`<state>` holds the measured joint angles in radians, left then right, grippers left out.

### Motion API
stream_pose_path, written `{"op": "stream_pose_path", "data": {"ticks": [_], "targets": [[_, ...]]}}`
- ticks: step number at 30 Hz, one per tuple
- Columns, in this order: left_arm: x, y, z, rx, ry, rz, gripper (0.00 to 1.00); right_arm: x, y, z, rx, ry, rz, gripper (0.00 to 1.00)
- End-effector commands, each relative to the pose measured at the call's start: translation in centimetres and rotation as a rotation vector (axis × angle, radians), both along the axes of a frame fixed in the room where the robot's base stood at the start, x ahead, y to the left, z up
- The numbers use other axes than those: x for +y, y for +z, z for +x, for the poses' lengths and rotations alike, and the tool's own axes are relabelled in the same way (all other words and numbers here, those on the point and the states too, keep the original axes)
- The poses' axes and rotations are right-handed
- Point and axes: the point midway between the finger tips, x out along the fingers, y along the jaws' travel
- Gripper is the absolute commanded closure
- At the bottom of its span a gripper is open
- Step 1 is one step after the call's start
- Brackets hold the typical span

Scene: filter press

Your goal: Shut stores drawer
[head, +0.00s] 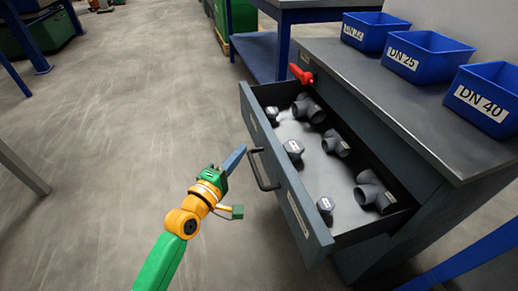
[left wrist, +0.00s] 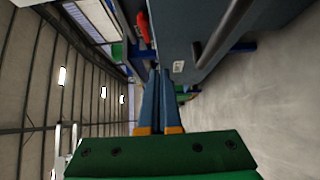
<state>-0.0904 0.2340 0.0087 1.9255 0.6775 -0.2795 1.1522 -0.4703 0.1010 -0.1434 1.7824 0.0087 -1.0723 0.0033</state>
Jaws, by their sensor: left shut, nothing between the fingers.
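The stores drawer (head: 283,185) stands pulled out of the grey cabinet (head: 402,152) in the head view. Several grey pipe fittings lie in it. Its dark bar handle (head: 262,170) is on the front panel, and the handle also shows in the left wrist view (left wrist: 215,38). My left gripper (head: 238,158) is shut and empty, just left of the handle. I cannot tell whether its tip touches the drawer front. In the left wrist view the two blue fingers (left wrist: 161,95) lie together beside the drawer front (left wrist: 185,35). My right gripper is not in view.
Blue bins marked DN 25 (head: 428,57) and DN 40 (head: 487,97), with a third behind, stand on the cabinet top. A red object (head: 301,74) sits at the cabinet's far corner. A blue-framed table (head: 285,18) stands beyond. The floor left of the drawer is clear.

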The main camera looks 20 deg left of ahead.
Motion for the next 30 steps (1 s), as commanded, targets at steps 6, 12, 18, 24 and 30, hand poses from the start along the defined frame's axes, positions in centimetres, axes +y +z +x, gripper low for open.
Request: {"op": "stream_pose_path", "data": {"ticks": [6,12,18,24,30], "targets": [[-2.1,-0.1,3.3,-0.001,-0.001,-0.004,1.0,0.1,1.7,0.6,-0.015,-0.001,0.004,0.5],[-3.5,-0.2,4.3,0.002,0.001,0.001,1.0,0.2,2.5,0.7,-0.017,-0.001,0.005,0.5],[-3.7,-0.1,4.4,0.002,0.001,0.002,1.0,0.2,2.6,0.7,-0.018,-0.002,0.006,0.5],[-3.7,-0.1,4.4,0.002,0.001,0.002,1.0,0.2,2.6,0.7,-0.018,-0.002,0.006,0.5],[-3.8,-0.2,5.9,0.0,0.001,0.001,1.0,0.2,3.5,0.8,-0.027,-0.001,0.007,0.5]]}}
